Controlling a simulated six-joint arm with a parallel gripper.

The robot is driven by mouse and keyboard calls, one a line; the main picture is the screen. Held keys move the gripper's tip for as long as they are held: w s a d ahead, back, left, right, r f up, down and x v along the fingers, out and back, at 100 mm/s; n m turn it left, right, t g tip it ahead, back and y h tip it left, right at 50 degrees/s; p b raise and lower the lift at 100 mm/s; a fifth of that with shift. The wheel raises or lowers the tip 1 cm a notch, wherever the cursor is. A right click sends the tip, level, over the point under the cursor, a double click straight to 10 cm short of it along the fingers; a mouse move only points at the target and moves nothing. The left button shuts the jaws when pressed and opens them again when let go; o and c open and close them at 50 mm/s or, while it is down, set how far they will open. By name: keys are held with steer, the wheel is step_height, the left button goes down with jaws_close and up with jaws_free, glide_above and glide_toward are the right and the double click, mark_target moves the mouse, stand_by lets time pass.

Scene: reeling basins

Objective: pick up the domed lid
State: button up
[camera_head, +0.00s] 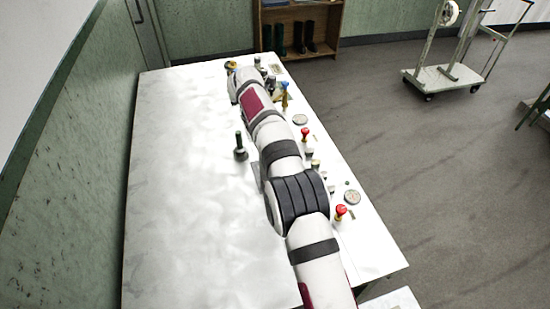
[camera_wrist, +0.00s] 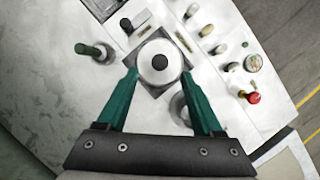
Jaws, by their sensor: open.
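The domed lid (camera_wrist: 160,77) is a round, pale metallic dome with a dark knob (camera_wrist: 160,62) at its centre, seen from above in the wrist view. It sits on a dark square plate (camera_wrist: 146,36). My gripper (camera_wrist: 159,78) is open, with its two green fingers on either side of the lid's near half in the picture. I cannot tell how high the fingertips are above it, and no contact shows. In the head view I cannot make out the lid or the fingers; my arm covers that part of the table.
A dark-handled upright tool (camera_head: 240,148) stands left of my arm on the white table (camera_head: 180,180). A round metal piece (camera_wrist: 180,108) lies partly behind the right finger. Small knobs and a red-topped valve (camera_wrist: 253,97) line the right edge. The table's left side is clear.

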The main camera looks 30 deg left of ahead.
steer(key=x, duration=0.5)
steer(key=shift+f, duration=0.4)
steer(key=shift+c, duration=0.3)
jaws_close()
stand_by(0.6)
